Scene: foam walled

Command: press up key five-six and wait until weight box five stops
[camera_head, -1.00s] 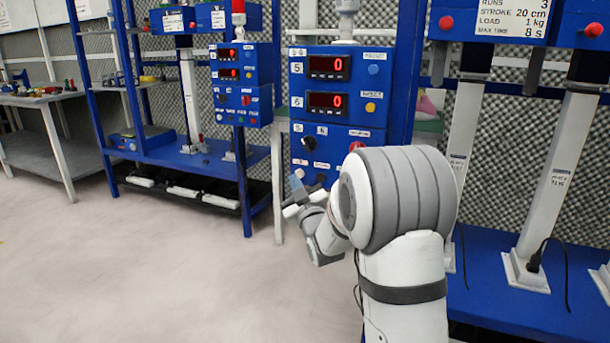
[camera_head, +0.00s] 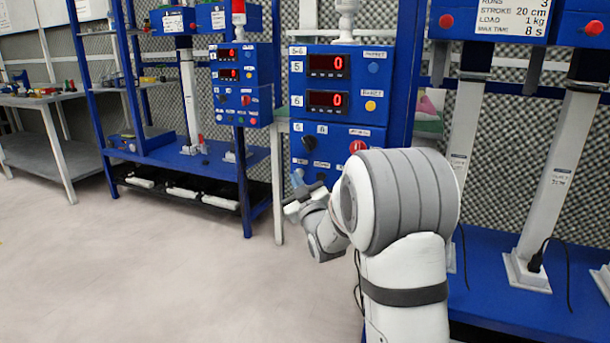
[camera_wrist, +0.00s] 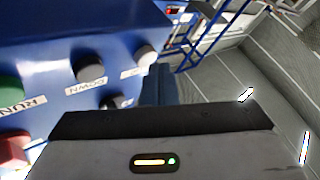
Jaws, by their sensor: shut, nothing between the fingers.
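The control box for five-six (camera_head: 381,58) is blue, with red displays five (camera_head: 328,66) and six (camera_head: 328,103), both reading 0. Its lower key panel (camera_head: 345,150) has dark keys and a red button (camera_head: 357,146). My gripper (camera_head: 298,178) is shut and empty beside the panel's lower left; its tips show in the wrist view (camera_wrist: 160,82). I cannot tell whether the tips touch a key. I cannot identify weight box five.
A green button (camera_wrist: 8,88) marked RUN and a red button (camera_wrist: 12,148) lie at the left of the wrist view. My arm covers part of the panel's right. A blue rack with another control box (camera_head: 242,80) stands left. Open floor (camera_head: 180,270) lies left of the arm.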

